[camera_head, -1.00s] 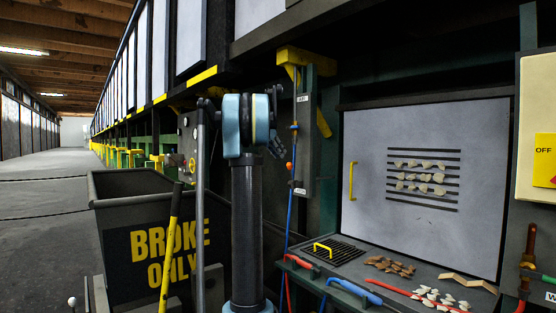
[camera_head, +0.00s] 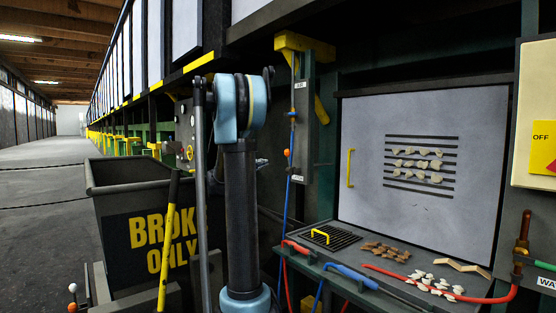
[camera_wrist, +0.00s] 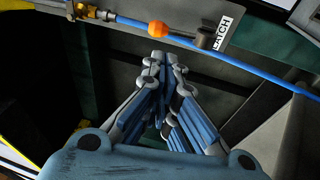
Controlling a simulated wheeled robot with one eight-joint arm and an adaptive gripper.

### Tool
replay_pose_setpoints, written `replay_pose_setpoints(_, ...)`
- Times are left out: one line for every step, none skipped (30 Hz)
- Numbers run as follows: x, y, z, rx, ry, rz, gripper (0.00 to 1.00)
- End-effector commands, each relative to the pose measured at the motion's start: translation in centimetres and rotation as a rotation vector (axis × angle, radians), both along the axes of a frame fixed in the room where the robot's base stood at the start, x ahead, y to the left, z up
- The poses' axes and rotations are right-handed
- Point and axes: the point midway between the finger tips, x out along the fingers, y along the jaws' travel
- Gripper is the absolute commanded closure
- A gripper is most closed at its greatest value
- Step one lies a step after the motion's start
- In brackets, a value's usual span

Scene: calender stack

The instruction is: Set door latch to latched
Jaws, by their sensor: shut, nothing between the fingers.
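The grey latch plate (camera_head: 303,130) hangs on a green post, with a small label low on it and another high up. An orange knob (camera_head: 287,153) sits at its left edge. In the wrist view the orange knob (camera_wrist: 157,29) is on a short dark lever (camera_wrist: 190,39) beside the white LATCH label (camera_wrist: 224,33). My gripper (camera_wrist: 162,62) is shut and empty, its tips just below the knob in that view with a gap between them. In the head view my gripper (camera_head: 262,162) is mostly hidden behind my arm, left of the plate.
A blue hose (camera_wrist: 260,68) runs close past the knob. The pale door panel (camera_head: 400,220) has a yellow handle (camera_head: 350,168). Below it, a ledge (camera_head: 390,285) carries a grate, scraps and hoses. A dark BROKE ONLY bin (camera_head: 135,190) stands left of my arm.

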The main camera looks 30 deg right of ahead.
Motion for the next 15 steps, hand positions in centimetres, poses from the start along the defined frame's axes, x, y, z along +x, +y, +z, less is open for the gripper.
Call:
replay_pose_setpoints(-0.2,0.4,-0.1,-0.02,0.012,0.003,1.0)
replay_pose_setpoints(-0.3,0.5,-0.1,-0.03,0.017,0.004,1.0)
replay_pose_setpoints(-0.3,0.5,-0.1,-0.038,0.023,0.004,1.0)
replay_pose_setpoints(-0.3,0.4,-0.1,-0.041,0.025,0.004,1.0)
replay_pose_setpoints(-0.3,0.3,-0.1,-0.043,0.027,0.003,1.0)
replay_pose_setpoints(-0.1,0.0,0.0,-0.043,0.026,0.002,1.0)
replay_pose_setpoints(0.0,-0.3,0.1,-0.043,0.026,0.001,1.0)
replay_pose_setpoints(0.1,-0.6,0.1,-0.042,0.025,0.001,1.0)
replay_pose_setpoints(0.3,-1.1,0.2,-0.041,0.025,0.001,1.0)
replay_pose_setpoints(0.5,-1.4,0.3,-0.041,0.025,0.002,1.0)
replay_pose_setpoints(0.7,-1.9,0.4,-0.041,0.025,0.001,1.0)
replay_pose_setpoints(1.0,-2.6,0.5,-0.041,0.025,0.0,1.0)
replay_pose_setpoints(1.2,-3.0,0.6,-0.04,0.024,0.0,1.0)
replay_pose_setpoints(1.5,-3.5,0.7,-0.04,0.024,0.001,1.0)
replay_pose_setpoints(1.7,-4.2,0.8,-0.04,0.025,0.0,1.0)
